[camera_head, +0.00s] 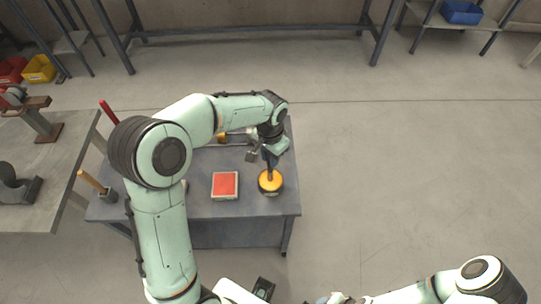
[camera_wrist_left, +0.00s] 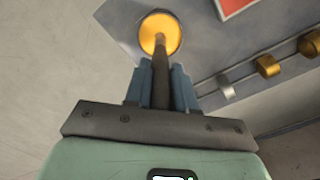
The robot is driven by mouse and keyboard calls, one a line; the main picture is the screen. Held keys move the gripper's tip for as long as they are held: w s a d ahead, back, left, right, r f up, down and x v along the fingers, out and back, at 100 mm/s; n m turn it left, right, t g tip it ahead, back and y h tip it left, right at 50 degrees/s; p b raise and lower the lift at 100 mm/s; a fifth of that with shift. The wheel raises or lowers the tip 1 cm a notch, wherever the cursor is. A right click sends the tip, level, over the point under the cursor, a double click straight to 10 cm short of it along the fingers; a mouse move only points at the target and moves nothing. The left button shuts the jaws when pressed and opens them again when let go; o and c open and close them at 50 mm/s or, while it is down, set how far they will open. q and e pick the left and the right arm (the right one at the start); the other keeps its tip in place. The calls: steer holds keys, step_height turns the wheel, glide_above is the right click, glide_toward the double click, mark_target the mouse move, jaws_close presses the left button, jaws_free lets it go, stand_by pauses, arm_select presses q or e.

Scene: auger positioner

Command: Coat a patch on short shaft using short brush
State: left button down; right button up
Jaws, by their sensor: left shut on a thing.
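My left gripper (camera_head: 269,158) is over the right part of the grey table. In the left wrist view its blue fingers (camera_wrist_left: 161,88) are shut on the dark brown handle of the brush (camera_wrist_left: 160,62). The brush points down into a round pot with a yellow-orange top (camera_head: 271,181), also seen in the wrist view (camera_wrist_left: 172,32); its bristles cannot be made out. A thin shaft with brass-coloured collars (camera_wrist_left: 268,66) lies along the table; in the head view the arm partly hides it. My right arm is at the bottom right; its gripper cannot be made out clearly.
A red-topped square block (camera_head: 225,185) lies left of the pot. A holder with a wooden handle (camera_head: 106,194) stands at the table's left edge. Another bench (camera_head: 35,190) with fixtures is on the left. The floor to the right is clear.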

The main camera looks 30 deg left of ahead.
arm_select(q)
steer(key=shift+w+r+p, duration=0.1)
steer(key=shift+r+p, duration=1.45)
steer(key=shift+r, duration=1.65)
arm_select(e)
steer(key=w+r, duration=0.1)
steer(key=r, duration=0.1)
steer(key=w+r, duration=0.2)
steer(key=shift+w+r, duration=0.1)
steer(key=shift+r, duration=0.05)
